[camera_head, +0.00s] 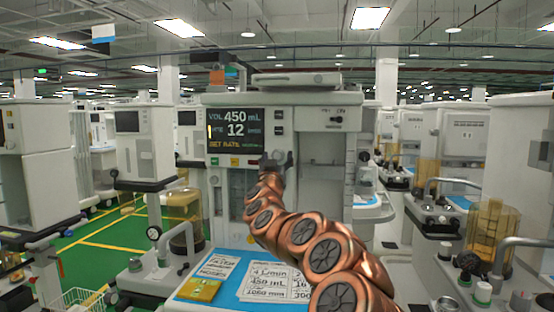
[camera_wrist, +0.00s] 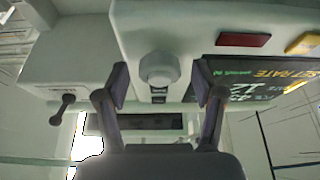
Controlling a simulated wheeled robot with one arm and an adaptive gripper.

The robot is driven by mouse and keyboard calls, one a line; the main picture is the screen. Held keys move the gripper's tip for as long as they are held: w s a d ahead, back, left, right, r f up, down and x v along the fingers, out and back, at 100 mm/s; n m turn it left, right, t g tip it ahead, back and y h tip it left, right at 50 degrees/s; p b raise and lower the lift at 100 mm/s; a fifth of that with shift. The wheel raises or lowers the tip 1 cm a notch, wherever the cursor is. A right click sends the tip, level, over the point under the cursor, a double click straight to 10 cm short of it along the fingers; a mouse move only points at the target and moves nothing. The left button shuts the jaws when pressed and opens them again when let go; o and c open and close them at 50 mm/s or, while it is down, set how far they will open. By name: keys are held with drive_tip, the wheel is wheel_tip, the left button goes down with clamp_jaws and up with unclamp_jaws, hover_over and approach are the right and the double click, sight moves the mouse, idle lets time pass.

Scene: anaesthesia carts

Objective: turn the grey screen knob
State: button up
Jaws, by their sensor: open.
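The grey screen knob (camera_wrist: 158,68) is a round, pale grey dial on the front panel of the middle cart. In the wrist view it sits between the two spread fingers of my gripper (camera_wrist: 161,82), with a gap on each side; I see no contact. In the head view my gripper (camera_head: 276,160) is at the panel just below and right of the dark screen (camera_head: 235,131), and it hides the knob. The screen reads VOL 450 mL, 12, and SET RATE; part of it also shows turned in the wrist view (camera_wrist: 265,80).
A red button (camera_wrist: 243,40) and a yellow button (camera_wrist: 303,43) lie beside the knob. Below my arm, a blue worktop (camera_head: 228,288) holds printed cards (camera_head: 275,281) and a yellow pad (camera_head: 199,290). Other carts stand close on both sides.

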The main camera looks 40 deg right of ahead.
drive_tip(key=c, duration=1.1)
drive_tip(key=shift+c, duration=0.2)
drive_tip(key=shift+m+g+h, duration=0.3)
drive_tip(key=shift+m, duration=0.2)
drive_tip(key=m+g+p, duration=0.1)
drive_tip(key=m, duration=0.1)
drive_tip(key=m+g+h, duration=0.1)
drive_tip(key=m, duration=0.1)
drive_tip(key=m+g+p, duration=0.1)
drive_tip(key=m, duration=0.1)
drive_tip(key=shift+w+a+r+m+p, duration=0.1)
drive_tip(key=shift+r+m+p, duration=0.2)
drive_tip(key=shift+m, duration=0.1)
drive_tip(key=m+g+p, duration=0.1)
drive_tip(key=m+g, duration=0.1)
drive_tip(key=m, duration=0.2)
drive_tip(key=m+g+p, duration=0.2)
drive_tip(key=m, duration=0.2)
drive_tip(key=m+g+y+p, duration=0.1)
drive_tip(key=m+p, duration=0.1)
drive_tip(key=m, duration=0.2)
drive_tip(key=shift+r, duration=0.1)
drive_tip(key=m+y+p, duration=0.1)
drive_tip(key=m, duration=0.2)
drive_tip(key=shift+m+g+p, duration=0.35)
drive_tip(key=shift+m+g, duration=0.05)
drive_tip(key=m+y+p, duration=0.2)
drive_tip(key=m, duration=0.2)
